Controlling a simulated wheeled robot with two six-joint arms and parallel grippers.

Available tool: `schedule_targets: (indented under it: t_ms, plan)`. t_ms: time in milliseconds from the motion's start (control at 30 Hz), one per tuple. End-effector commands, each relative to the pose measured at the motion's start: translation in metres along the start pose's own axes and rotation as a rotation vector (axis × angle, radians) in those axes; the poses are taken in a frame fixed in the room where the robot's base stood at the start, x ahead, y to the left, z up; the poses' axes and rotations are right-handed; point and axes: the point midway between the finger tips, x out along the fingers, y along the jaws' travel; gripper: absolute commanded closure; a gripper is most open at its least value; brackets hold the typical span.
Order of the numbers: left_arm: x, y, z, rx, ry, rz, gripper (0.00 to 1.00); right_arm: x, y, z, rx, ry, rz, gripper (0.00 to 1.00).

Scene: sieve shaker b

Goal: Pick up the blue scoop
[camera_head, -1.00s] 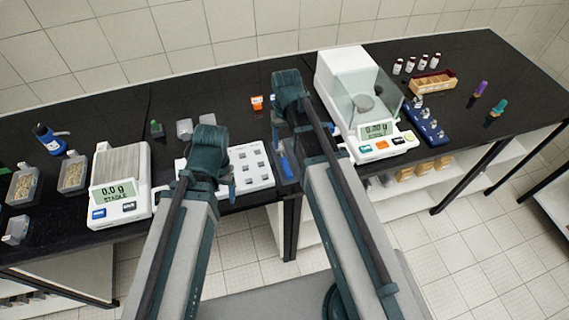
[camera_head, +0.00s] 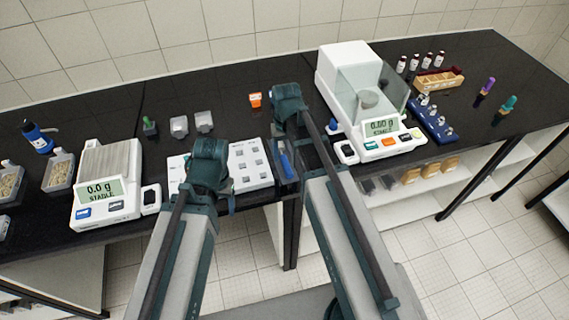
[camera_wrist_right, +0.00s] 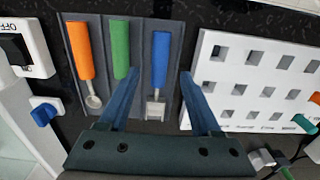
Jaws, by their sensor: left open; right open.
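The blue scoop (camera_wrist_right: 160,58) lies in a dark tray (camera_wrist_right: 180,35), its blue handle toward the top and its flat metal end toward my gripper in the right wrist view. The head view shows it too (camera_head: 287,164), partly hidden by my right arm. My right gripper (camera_wrist_right: 159,74) is open and empty. Its fingers appear on either side of the scoop; I cannot tell their height above it. My left gripper (camera_head: 209,163) is over the front of the white holed rack (camera_head: 250,163); its fingertips are mostly hidden.
An orange-handled spoon (camera_wrist_right: 80,50) and a green-handled tool (camera_wrist_right: 120,48) share the tray, left of the scoop. The white rack stands close to its right in the wrist view. Balances stand at the left (camera_head: 99,207) and right (camera_head: 345,75).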

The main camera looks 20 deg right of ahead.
Motion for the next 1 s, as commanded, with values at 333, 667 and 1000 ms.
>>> schedule_targets:
  t_ms: [333, 667, 1000]
  plan:
    - [0.044, 0.004, -0.003, -0.001, 0.0, 0.0, 0.32, 0.044, 0.001, 0.001, 0.0, 0.0, 0.0, 0.35]
    - [0.043, 0.004, -0.003, -0.001, 0.0, 0.0, 0.32, 0.043, 0.001, 0.001, 0.0, 0.0, 0.0, 0.42]
    - [0.043, 0.004, -0.003, -0.001, 0.0, 0.0, 0.32, 0.043, 0.001, 0.001, 0.0, 0.0, 0.0, 1.0]
